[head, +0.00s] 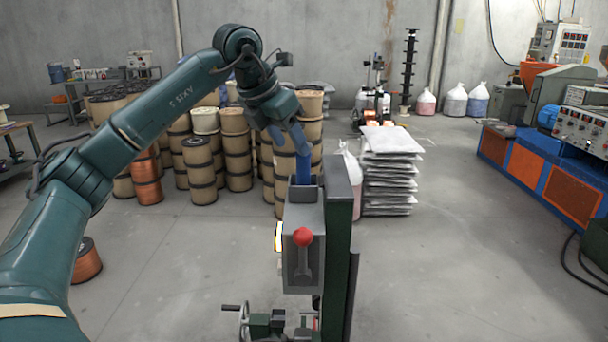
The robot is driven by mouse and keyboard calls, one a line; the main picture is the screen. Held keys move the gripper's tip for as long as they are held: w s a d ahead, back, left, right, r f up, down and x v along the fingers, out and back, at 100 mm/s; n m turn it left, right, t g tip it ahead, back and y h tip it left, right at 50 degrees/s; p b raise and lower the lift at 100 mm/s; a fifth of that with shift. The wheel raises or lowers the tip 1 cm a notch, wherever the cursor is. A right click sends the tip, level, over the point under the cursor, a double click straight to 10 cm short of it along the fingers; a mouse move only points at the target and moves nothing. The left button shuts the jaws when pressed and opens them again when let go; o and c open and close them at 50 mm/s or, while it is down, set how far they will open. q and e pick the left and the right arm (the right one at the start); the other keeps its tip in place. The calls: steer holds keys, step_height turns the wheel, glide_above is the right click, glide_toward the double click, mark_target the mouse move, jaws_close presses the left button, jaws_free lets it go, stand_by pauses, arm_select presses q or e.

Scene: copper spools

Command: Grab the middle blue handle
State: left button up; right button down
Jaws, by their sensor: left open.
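The blue handle (304,170) stands upright out of the grey box (302,262) on the machine at the centre of the head view. My left gripper (290,142) points down just above it and is open. One finger is close to the top of the handle and partly overlaps it in the picture. I cannot tell whether they touch. The lower end of the handle is hidden by the box. My right gripper is out of view.
A lever with a red knob (303,237) is on the front of the same box, and a dark green post (337,250) rises beside it. Stacked spools (198,170) stand behind. White sacks (390,170) are piled to the right.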

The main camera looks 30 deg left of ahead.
mark_target(298, 160)
arm_select(q)
steer(key=x, duration=0.7)
steer(key=shift+f+p, duration=0.2)
steer(key=shift+p, duration=0.2)
steer(key=shift+s, duration=0.1)
steer(key=shift+c, duration=0.2)
steer(key=shift+r, duration=0.1)
jaws_close()
